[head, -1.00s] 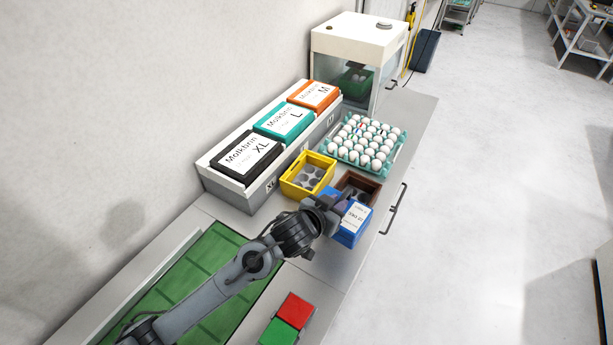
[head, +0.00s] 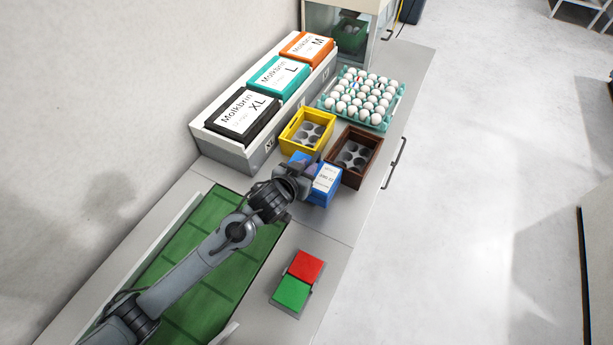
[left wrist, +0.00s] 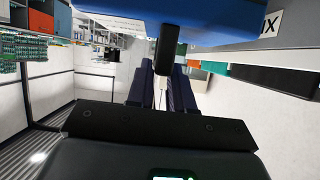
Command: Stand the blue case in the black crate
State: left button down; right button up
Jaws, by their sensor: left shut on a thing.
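The blue case (head: 324,192) has a white label on its upper face. My left gripper (head: 308,172) is shut on it, just in front of the brown and yellow crates. In the left wrist view the blue case (left wrist: 190,28) fills the top, with a dark finger against it. I cannot tell its height above the counter. No open black crate is plain to see; the black piece is a box marked XL (head: 225,122) in a grey-white rack. My right gripper is not in view.
A yellow crate (head: 288,133) and a brown crate (head: 345,179) stand behind the case. A turquoise tray of eggs (head: 376,126) is farther back. Teal (head: 262,79) and orange (head: 293,47) boxes share the rack. Red and green blocks (head: 298,280) lie near. Counter to the right is clear.

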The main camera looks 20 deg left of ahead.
pick_arm(q)
jog(key=shift+f+b, duration=0.3)
jog(key=shift+f, duration=1.85)
jog(key=c, duration=1)
grip_release()
jog(key=shift+f, duration=0.1)
